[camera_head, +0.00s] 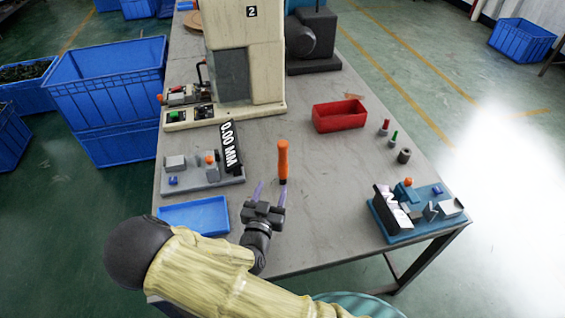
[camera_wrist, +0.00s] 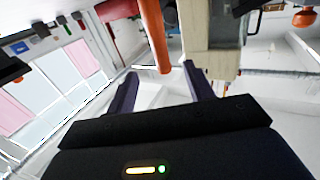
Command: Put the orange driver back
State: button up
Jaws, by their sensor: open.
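The orange driver (camera_head: 283,160) appears as a long orange handle, upright in the head view, just beyond the fingertips of my gripper (camera_head: 271,188). I cannot tell whether it stands on the table or is held above it. In the wrist view, the orange driver (camera_wrist: 153,35) runs down from the top edge, with its lower end between or just beyond the two dark fingertips of my gripper (camera_wrist: 160,72). The fingers are apart and nothing is clamped between them. Whether they touch the driver is not clear.
A blue tray (camera_head: 194,216) and a grey fixture (camera_head: 205,177) with a display are at left. A cream machine (camera_head: 243,60) stands behind. A red bin (camera_head: 339,116), several small pegs and a blue fixture (camera_head: 410,226) are at right.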

aim_at(282, 161)
jog(key=w, duration=0.2)
jog(key=w+d+p, duration=0.1)
jog(key=w, duration=0.5)
jog(key=shift+w+d, duration=0.25)
jog(key=shift+d, duration=0.1)
jog(key=w, duration=0.1)
jog(key=w+d+p, duration=0.1)
jog(key=w, duration=0.1)
jog(key=w+p, duration=0.1)
jog(key=shift+w+d+r, duration=0.15)
jog(key=shift+w+r, duration=0.1)
jog(key=shift+w+f, duration=0.1)
jog(key=shift+w, duration=0.2)
jog(key=shift+s, duration=0.15)
grip_shut()
